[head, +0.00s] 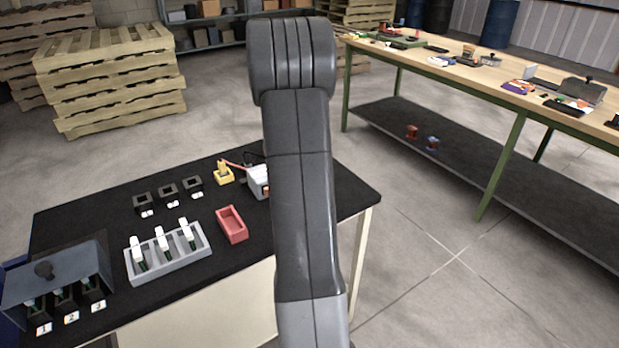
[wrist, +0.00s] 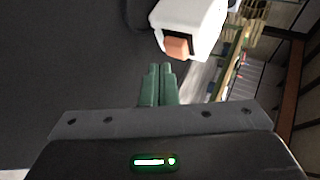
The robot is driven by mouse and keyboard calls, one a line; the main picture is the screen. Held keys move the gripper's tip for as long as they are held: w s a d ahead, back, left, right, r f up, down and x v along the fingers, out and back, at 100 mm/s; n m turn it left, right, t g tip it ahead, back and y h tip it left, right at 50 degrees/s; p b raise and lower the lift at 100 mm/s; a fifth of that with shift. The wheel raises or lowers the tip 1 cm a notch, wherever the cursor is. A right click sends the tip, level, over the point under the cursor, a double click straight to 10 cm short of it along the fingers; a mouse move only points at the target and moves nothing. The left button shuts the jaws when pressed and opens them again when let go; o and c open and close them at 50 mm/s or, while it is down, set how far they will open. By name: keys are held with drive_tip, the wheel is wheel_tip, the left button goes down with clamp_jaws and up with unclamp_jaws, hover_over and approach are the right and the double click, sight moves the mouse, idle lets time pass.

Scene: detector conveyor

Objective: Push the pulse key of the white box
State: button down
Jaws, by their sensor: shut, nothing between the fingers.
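The white box (head: 257,181) stands on the black table, partly hidden behind my arm in the head view. In the wrist view the white box (wrist: 190,22) is at the top, with an orange-brown block-like key (wrist: 177,47) on its near face. My gripper (wrist: 160,70) is shut and empty, its two green fingers together. The fingertips are just below and left of the key in the picture; a gap shows between them. In the head view my gripper is hidden behind my arm.
The black table (head: 185,295) also carries a yellow block (head: 223,174), a red tray (head: 231,224), a grey rack (head: 168,255) with white-topped pieces, several small black holders (head: 168,191) and a grey numbered box (head: 55,275). A long workbench (head: 470,75) stands at right.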

drive_tip(key=shift+w+a, duration=0.1)
drive_tip(key=shift+w, duration=0.05)
drive_tip(key=shift+w+a, duration=0.15)
drive_tip(key=shift+w, duration=0.05)
drive_tip(key=shift+w+a, duration=0.45)
drive_tip(key=shift+w, duration=0.15)
idle(1.6)
drive_tip(key=shift+s+d, duration=0.1)
drive_tip(key=shift+s+d+f+b, duration=0.1)
drive_tip(key=shift+s+d+b, duration=0.15)
drive_tip(key=shift+s+b, duration=0.15)
drive_tip(key=shift+s+d+b, duration=0.35)
drive_tip(key=shift+s+b, duration=0.1)
drive_tip(key=shift+b, duration=0.05)
